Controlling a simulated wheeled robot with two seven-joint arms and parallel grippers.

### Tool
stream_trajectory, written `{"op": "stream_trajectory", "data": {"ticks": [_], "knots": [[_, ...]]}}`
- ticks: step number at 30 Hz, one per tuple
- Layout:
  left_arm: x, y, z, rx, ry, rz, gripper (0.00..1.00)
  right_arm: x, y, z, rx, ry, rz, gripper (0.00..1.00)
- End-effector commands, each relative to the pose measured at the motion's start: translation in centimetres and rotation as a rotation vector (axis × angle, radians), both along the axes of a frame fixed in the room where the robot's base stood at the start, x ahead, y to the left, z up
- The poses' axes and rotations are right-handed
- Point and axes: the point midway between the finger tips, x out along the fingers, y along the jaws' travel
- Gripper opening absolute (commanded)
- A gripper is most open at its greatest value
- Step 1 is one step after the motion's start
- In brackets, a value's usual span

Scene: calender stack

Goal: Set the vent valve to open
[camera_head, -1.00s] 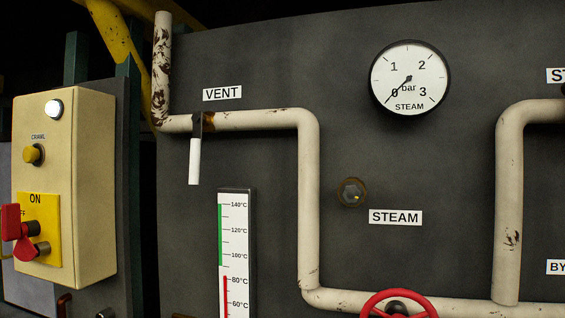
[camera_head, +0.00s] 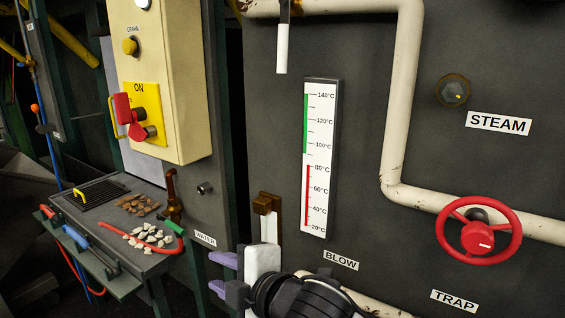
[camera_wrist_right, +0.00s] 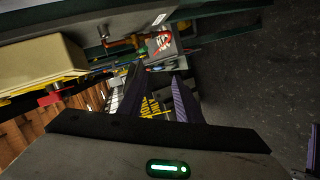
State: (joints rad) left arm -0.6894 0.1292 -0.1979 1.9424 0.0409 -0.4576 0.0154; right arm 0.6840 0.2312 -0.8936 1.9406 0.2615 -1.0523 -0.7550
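The vent valve's lever (camera_head: 282,48) is a white handle hanging straight down from the cream pipe (camera_head: 340,7) at the top of the head view. The VENT label is out of view. My right gripper (camera_head: 220,274) is low in the head view, left of the BLOW label, with its two purple fingers pointing left. It is well below the lever and touches nothing visible. In the right wrist view its fingers (camera_wrist_right: 158,98) are spread apart with nothing held between them. My left gripper is not in view.
A red handwheel (camera_head: 479,231) stands out by the TRAP label. A thermometer (camera_head: 321,155) is beside the lever, lower right. The cream switch box (camera_head: 185,95) juts out at left. A bench (camera_head: 110,225) with tools and loose pieces is lower left.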

Motion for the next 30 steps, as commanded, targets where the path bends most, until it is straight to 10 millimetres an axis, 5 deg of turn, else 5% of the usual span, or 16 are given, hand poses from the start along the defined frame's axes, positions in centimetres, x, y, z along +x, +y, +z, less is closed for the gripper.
{"op": "stream_trajectory", "data": {"ticks": [1, 8, 21, 25, 30], "knots": [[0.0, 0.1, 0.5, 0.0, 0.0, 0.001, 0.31, 0.6, 0.4, 3.1, -0.095, -0.09, 0.037, 0.32], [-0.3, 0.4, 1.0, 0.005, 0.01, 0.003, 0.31, 2.1, -0.1, 12.9, -0.58, -0.436, 0.127, 0.32], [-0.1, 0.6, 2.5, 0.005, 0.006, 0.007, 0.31, 3.6, -8.3, 31.4, -1.444, -0.809, -0.04, 0.32], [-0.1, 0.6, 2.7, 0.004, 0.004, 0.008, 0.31, 3.2, -10.2, 34.7, -1.577, -0.831, -0.099, 0.32], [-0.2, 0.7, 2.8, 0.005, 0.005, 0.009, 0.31, 3.4, -11.2, 36.4, -1.642, -0.833, -0.131, 0.32]]}}
